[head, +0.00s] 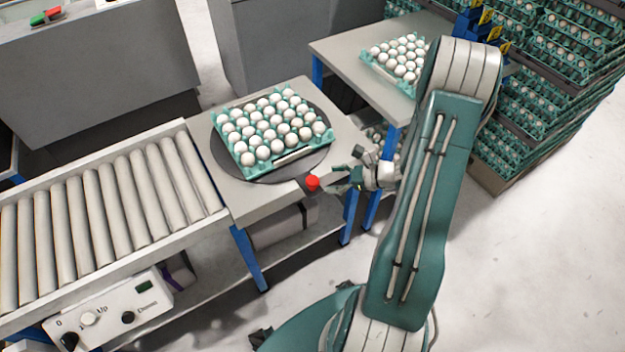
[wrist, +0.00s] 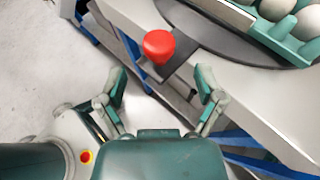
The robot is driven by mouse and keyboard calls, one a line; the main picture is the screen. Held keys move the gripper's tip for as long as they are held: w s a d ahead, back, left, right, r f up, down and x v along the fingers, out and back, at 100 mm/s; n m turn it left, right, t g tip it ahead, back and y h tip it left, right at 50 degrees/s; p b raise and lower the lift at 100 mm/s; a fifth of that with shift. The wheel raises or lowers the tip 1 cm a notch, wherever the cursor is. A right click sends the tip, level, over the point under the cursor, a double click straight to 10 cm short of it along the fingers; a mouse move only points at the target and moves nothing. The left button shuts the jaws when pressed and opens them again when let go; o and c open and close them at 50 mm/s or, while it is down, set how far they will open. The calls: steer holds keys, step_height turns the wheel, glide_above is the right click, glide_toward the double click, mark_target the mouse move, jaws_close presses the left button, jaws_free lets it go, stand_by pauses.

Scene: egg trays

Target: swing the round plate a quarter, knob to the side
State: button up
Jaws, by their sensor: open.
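The round plate (head: 221,158) is a dark disc on a grey table, with a green tray (head: 270,163) of white eggs on it. In the wrist view the plate's dark rim (wrist: 196,27) shows at the top. A red knob (head: 313,183) stands on a dark tab at the plate's near right edge. The knob (wrist: 159,45) also shows in the wrist view, ahead of my fingers. My gripper (head: 338,179) is right beside the knob in the head view. In the wrist view my gripper (wrist: 162,82) is open and empty, its fingers spread with the knob beyond their tips.
A roller conveyor (head: 110,215) adjoins the table on the left, with a control box (head: 120,312) in front. A second table (head: 345,50) with another egg tray stands behind my arm. Stacked egg trays (head: 545,90) fill the right back. The floor at right is clear.

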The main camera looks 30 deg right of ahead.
mark_target(316, 180)
steer(key=x, duration=0.6)
steer(key=shift+a, duration=0.15)
jaws_close()
